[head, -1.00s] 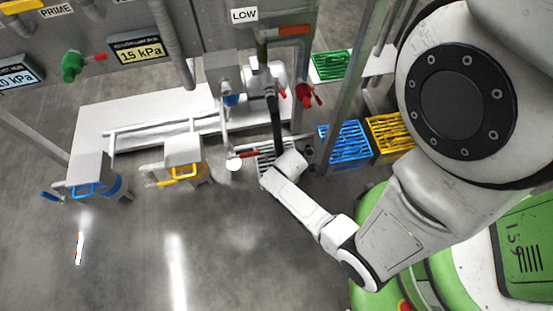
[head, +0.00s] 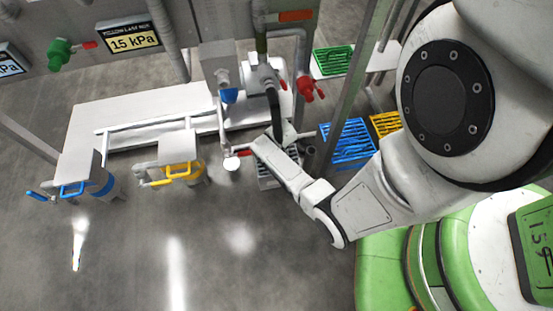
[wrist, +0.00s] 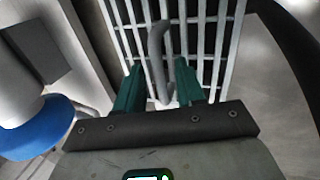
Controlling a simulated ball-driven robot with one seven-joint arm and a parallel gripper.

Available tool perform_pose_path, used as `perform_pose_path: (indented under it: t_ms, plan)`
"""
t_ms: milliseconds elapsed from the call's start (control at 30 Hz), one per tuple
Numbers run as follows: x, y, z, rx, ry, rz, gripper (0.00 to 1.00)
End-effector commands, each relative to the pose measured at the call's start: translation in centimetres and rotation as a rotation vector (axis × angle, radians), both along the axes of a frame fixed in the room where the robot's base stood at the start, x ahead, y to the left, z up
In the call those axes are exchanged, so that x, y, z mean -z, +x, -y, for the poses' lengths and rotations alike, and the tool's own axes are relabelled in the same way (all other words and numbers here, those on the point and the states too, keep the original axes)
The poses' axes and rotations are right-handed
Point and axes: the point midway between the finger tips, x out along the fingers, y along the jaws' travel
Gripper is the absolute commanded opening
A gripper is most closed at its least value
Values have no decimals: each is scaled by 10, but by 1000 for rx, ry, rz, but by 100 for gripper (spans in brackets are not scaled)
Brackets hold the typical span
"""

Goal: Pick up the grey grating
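The grey grating (wrist: 205,45) fills the upper middle of the wrist view, with pale parallel bars and dark gaps. A grey looped handle (wrist: 157,60) stands up from it. My gripper (wrist: 160,82) has two teal fingers, which are apart, one on each side of the handle. The handle lies between them in the picture; I cannot tell whether either finger touches it.
A blue grating (head: 347,142), a yellow grating (head: 385,124) and a green grating (head: 333,60) are to the right. A metal post (head: 352,85) stands near my arm. A red valve (head: 310,88) and yellow-handled unit (head: 180,165) are close by. Floor in front is clear.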

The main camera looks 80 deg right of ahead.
Motion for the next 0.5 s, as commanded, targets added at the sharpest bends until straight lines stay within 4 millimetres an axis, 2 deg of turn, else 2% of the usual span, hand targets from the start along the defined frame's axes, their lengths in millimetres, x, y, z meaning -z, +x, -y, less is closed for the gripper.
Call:
perform_pose_path:
  t_ms: [33, 100, 367, 500]
  plan:
    - [7, 0, 2, 0, 0, -1, 38]
    - [10, 1, 2, 0, 1, -1, 38]
    - [10, 1, 3, 0, 0, 0, 38]
    - [10, 1, 2, 0, 0, 0, 26]
